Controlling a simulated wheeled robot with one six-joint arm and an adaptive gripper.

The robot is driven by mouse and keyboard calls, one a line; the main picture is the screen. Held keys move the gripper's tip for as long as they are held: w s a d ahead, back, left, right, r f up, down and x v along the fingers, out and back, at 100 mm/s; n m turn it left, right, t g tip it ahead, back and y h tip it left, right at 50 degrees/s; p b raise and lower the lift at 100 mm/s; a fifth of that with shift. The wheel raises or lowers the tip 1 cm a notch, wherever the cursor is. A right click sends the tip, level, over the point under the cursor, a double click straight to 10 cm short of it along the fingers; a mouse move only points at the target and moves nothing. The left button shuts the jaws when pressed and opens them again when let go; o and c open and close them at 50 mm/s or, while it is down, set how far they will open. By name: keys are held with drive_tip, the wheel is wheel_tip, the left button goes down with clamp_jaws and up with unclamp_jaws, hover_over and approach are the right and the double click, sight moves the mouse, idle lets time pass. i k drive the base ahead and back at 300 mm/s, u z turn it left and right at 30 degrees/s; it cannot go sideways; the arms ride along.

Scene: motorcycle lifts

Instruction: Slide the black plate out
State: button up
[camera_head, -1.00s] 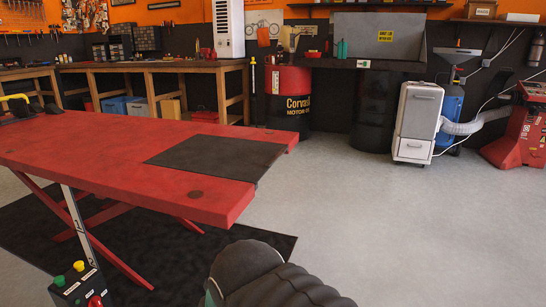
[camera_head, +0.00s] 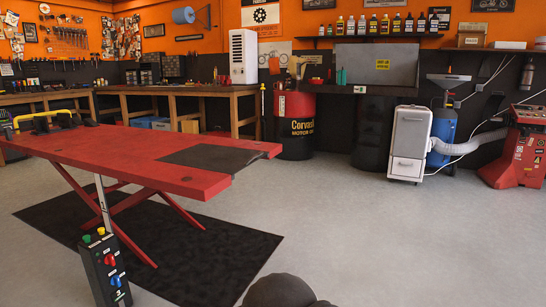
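The black plate (camera_head: 211,155) lies flat in the top of the red lift table (camera_head: 120,160), at the table's right end. The plate's right edge reaches the table's end. The lift stands raised on crossed red legs. A rounded dark part of my arm shows at the bottom edge of the view, in front of the lift and apart from it. My gripper's fingers do not show.
A control box (camera_head: 106,268) with coloured buttons stands at the lift's near side. A black mat (camera_head: 205,250) lies under the lift. Open grey floor (camera_head: 380,240) spreads to the right. Drums, a white cabinet (camera_head: 410,144) and a red machine (camera_head: 518,150) stand along the back.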

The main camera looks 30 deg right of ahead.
sight(230, 160)
drive_tip(key=z, duration=0.55)
drive_tip(key=i, duration=0.6)
drive_tip(key=z, duration=0.7)
drive_tip(key=i, duration=0.75)
drive_tip(key=u, duration=0.55)
drive_tip(key=i, duration=0.75)
drive_tip(key=u, duration=0.6)
